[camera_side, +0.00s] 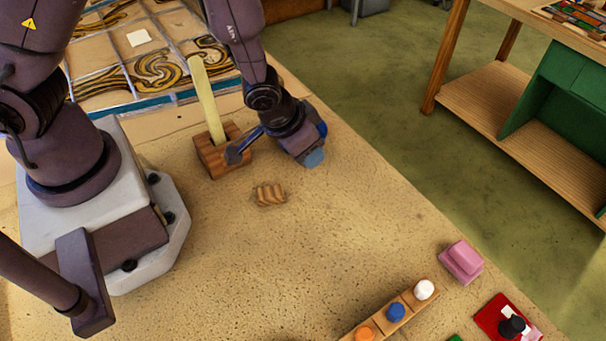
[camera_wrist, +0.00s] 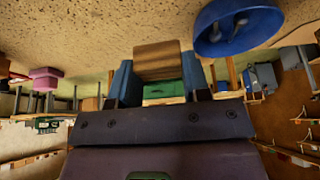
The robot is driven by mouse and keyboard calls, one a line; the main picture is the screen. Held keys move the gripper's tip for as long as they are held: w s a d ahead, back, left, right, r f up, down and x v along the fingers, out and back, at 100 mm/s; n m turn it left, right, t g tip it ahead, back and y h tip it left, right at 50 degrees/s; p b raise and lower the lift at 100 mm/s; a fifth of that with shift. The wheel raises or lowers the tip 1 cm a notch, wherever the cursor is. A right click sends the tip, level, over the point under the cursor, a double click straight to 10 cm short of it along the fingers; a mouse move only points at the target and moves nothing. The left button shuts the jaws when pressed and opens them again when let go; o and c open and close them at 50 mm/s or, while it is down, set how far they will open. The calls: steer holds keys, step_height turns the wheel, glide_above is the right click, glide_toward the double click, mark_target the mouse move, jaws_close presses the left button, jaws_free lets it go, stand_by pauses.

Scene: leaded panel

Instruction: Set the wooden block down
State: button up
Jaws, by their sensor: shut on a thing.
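The wooden block (camera_wrist: 158,60) is a light brown block with fine grain. In the wrist view it sits between the two blue fingers of my gripper (camera_wrist: 157,80), which is shut on it. The pale sandy tabletop (camera_wrist: 90,25) shows beyond it; I cannot tell whether the block touches it. In the side view my gripper (camera_side: 313,157) is low over the tabletop, right of the slotted wooden stand, and the block between its fingers cannot be made out. A small ridged wooden piece (camera_side: 269,194) lies below and left of the gripper.
A wooden stand (camera_side: 213,160) with an upright yellow stick (camera_side: 207,100) is left of the gripper. A patterned panel (camera_side: 130,60) lies behind. A pink block (camera_side: 461,262), peg rack (camera_side: 395,311) and red item (camera_side: 505,318) are at front right. The tabletop between is clear.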

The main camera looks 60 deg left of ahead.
mark_target(311, 178)
steer(key=shift+f, duration=3.15)
steer(key=shift+f, duration=0.1)
steer(key=o, duration=0.9)
steer(key=s+a+r+h, duration=0.1)
steer(key=s+a+r, duration=0.15)
steer(key=r, duration=0.95)
steer(key=s+a+r, duration=0.1)
steer(key=s+r, duration=0.3)
steer(key=r, duration=0.9)
steer(key=shift+t+y, duration=0.4)
steer(key=shift+y, duration=0.1)
steer(key=s+a+r, duration=0.1)
steer(key=s+r, duration=0.1)
steer(key=r, duration=0.1)
steer(key=s+a+r, duration=0.2)
steer(key=s+r, duration=0.1)
steer(key=s+a+r, duration=0.1)
steer(key=s+r, duration=0.1)
steer(key=r, duration=0.1)
steer(key=shift+s+a+r, duration=0.2)
steer(key=shift+s+a, duration=0.05)
